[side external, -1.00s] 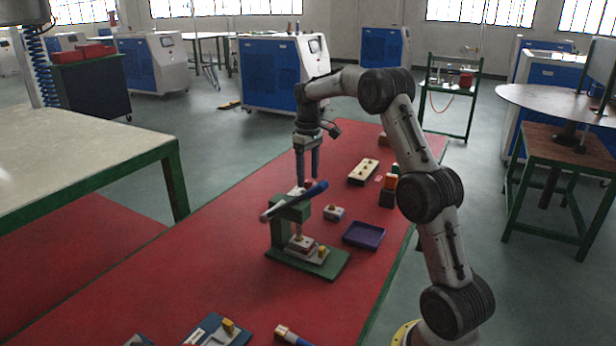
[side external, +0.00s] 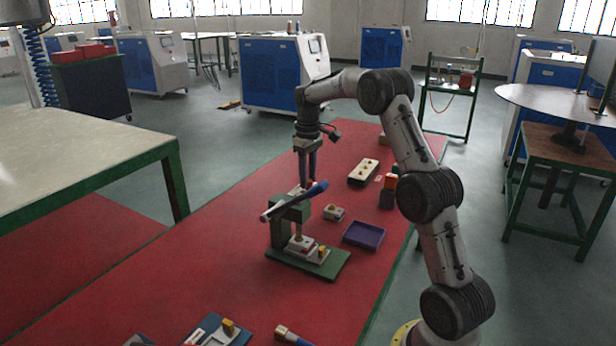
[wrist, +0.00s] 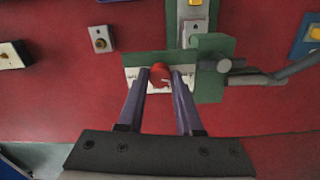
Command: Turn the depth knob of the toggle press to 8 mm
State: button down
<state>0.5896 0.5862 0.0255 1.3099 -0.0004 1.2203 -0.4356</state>
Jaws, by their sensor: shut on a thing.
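The toggle press (side external: 290,215) is a green frame on a green base, with a long lever ending in a blue grip; it stands on the red bench. In the wrist view, its green body (wrist: 212,48) shows with the red depth knob (wrist: 160,73) and a white dial plate (wrist: 154,86) behind the knob. My gripper (wrist: 161,76) reaches down at the press's back and is shut on the red knob, one finger on each side. The dial's marks are too small to read. In the side view, my gripper (side external: 306,180) is behind the lever, which hides the knob.
A purple tray (side external: 363,236) and a small block with a yellow top (side external: 333,212) are right of the press. A cream block with holes (side external: 363,172) and a dark block (side external: 387,199) are farther back. The lever (wrist: 262,76) extends right in the wrist view.

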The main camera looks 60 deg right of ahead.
jog(key=shift+m, duration=0.3)
jog(key=m, duration=0.6)
jog(key=shift+r, duration=0.1)
jog(key=m, duration=0.7)
dwell(0.4)
jog(key=c, duration=0.6)
grip_release()
notch_tip(320, 180, up, 14)
jog(key=shift+f, duration=0.1)
